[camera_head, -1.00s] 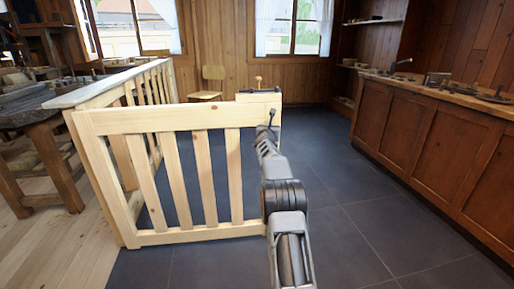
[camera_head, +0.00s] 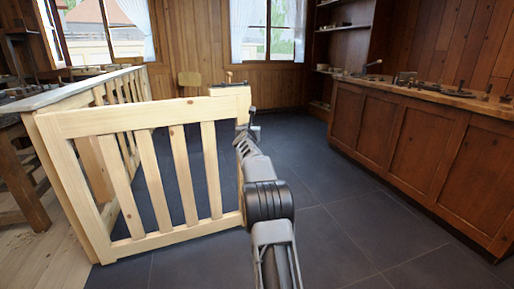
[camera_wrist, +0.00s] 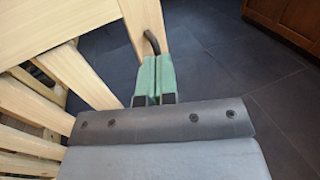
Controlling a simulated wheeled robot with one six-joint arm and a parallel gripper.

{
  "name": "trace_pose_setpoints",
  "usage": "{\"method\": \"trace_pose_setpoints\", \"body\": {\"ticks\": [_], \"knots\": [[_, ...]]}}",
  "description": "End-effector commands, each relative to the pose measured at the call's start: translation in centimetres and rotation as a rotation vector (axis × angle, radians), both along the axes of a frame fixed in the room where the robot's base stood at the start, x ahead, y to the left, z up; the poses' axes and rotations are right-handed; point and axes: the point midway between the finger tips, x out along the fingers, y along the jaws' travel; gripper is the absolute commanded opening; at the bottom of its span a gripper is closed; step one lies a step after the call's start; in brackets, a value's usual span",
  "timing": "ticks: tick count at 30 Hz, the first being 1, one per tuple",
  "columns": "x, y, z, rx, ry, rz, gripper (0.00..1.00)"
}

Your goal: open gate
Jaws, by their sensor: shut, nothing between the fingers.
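The gate (camera_head: 155,115) is a pale wooden frame with upright slats, left of my arm in the head view. Its end upright and rails fill the upper left of the wrist view (camera_wrist: 70,70). A dark curved handle (camera_wrist: 152,41) shows against that upright, just beyond my fingertips; its lower end is hidden behind them. My gripper (camera_wrist: 153,82) has green fingers pressed together, with nothing seen between them. In the head view my gripper (camera_head: 247,131) is small, close to the gate's right end. I cannot tell whether it touches the handle.
A slatted fence (camera_head: 125,90) with a grey top runs back from the gate's left end. A short pale post (camera_head: 232,91) with a knob on top stands behind the gate's right end. A wooden cabinet (camera_head: 400,135) lines the right. Dark tiled floor (camera_head: 330,215) is clear between.

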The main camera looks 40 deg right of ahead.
Motion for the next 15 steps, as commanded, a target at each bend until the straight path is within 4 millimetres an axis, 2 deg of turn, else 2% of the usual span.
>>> {"method": "trace_pose_setpoints", "body": {"ticks": [1, 6, 15], "knots": [[-1.1, 0.2, -0.5, -0.003, -0.002, -0.002, 0.00], [-4.0, 1.1, -0.2, -0.001, 0.000, -0.003, 0.00], [-7.7, 2.4, 0.1, 0.000, 0.000, -0.002, 0.00]]}}
